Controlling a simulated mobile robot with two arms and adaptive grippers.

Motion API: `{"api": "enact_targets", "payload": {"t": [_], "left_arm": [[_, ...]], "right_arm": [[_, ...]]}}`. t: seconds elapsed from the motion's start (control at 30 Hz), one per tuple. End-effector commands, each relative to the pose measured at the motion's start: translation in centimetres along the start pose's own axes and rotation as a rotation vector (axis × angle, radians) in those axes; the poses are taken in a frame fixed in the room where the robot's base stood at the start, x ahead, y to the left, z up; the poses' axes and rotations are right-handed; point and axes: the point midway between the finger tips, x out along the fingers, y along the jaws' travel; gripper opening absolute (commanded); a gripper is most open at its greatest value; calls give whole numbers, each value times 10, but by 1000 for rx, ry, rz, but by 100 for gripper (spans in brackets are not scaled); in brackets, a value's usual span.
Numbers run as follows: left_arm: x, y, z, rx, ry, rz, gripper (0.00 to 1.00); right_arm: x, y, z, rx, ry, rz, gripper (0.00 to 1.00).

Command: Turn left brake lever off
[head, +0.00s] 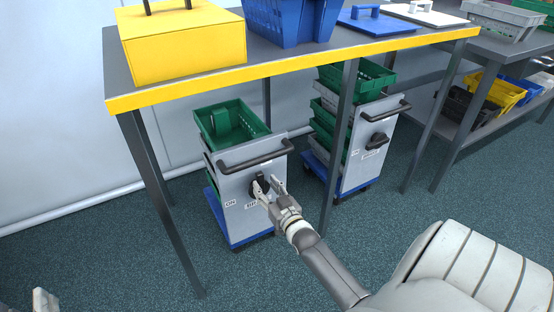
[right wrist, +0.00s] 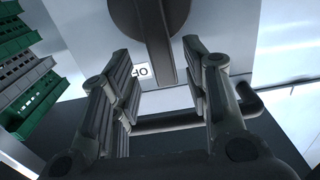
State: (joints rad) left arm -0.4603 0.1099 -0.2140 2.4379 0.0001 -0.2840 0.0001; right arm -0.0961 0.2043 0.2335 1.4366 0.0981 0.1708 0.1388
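The left trolley (head: 238,204) stands under the table, with a handle bar (head: 252,153) across its grey front panel. In the right wrist view, the lever (right wrist: 160,45) has a round hub and a bar that shows between the two open fingers (right wrist: 157,60). I cannot tell whether a finger touches it. Only a pale tip of my left gripper (head: 44,300) shows at the bottom left of the head view.
A second trolley (head: 362,145) with its own dark lever (head: 377,141) stands to the right. Green crates (head: 232,121) sit on the left trolley. A table leg (head: 338,145) stands between the trolleys, close to my right arm. The yellow table edge (head: 300,67) runs above.

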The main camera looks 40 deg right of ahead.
Motion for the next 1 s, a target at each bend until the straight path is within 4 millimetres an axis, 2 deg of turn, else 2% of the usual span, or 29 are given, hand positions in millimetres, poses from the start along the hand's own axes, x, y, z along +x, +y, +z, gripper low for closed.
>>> {"api": "enact_targets", "payload": {"t": [0.03,0.2,0.43,0.6,1.0], "left_arm": [[0,0,0,0,0,0,40],[0,0,0,0,0,0,40],[0,0,0,0,1,0,40],[0,0,0,0,0,0,40],[0,0,0,0,0,0,40]], "right_arm": [[-11,0,0,0,-1,1,43],[-42,0,0,1,-1,1,43],[-70,1,-1,1,1,1,43],[-77,1,-1,1,3,2,43],[-77,0,-2,1,3,1,43]]}}
